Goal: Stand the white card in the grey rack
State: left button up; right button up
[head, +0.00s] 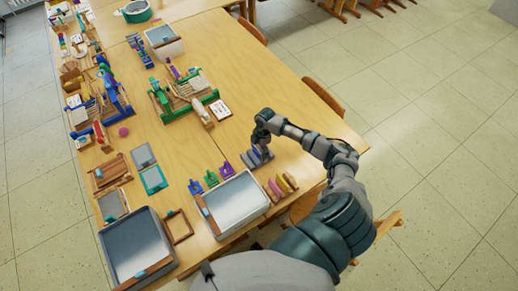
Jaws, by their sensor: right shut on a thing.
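My right gripper (259,151) is on the table, right of centre in the head view, pointing down. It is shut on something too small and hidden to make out. Directly under and around its fingertips is a small grey-purple slotted piece (257,160), which looks like the grey rack. I cannot tell whether the fingers touch it. A white card with dark marks (220,110) lies or leans on the table beyond the gripper, beside a green-framed wooden loom. I cannot tell whether it is the task's card. My left gripper is not in view.
A grey-topped box (236,206) stands nearer, with small coloured pieces around it. A dark grey tray (137,250) is at the lower left. The green-framed loom (185,94) and several tools fill the left side. Bare tabletop (265,90) lies beyond the gripper.

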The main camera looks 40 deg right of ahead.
dwell(0.3)
jog(key=o, duration=0.9)
jog(key=shift+r, duration=0.1)
notch_tip(320, 180, up, 12)
jog(key=d, duration=0.1)
jog(key=shift+d+f, duration=0.25)
jog(key=shift+d, duration=0.1)
jog(key=shift+s, duration=0.1)
